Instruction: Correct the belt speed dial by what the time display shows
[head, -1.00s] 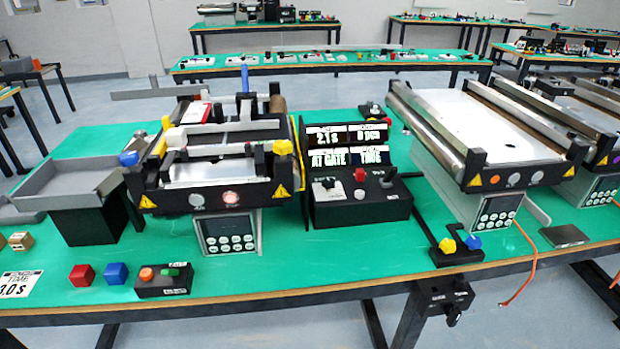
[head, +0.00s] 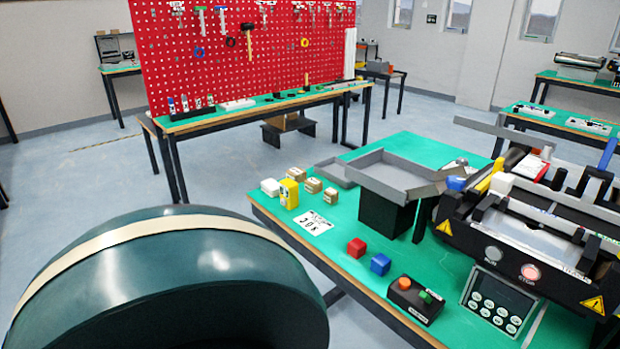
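The near conveyor (head: 505,262) stands at the right, cut off by the picture's edge. Its front has a pale RUN button (head: 492,255), a reddish STOP button (head: 530,272) and, below, a grey keypad (head: 497,302). A white printed card (head: 313,223) lies on the green bench; its large figures are too small to read surely. The time display and the box with the dial are outside this view, so their present settings cannot be seen. Neither of my grippers is in view.
A red pegboard (head: 230,75) stands behind, with open floor between.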

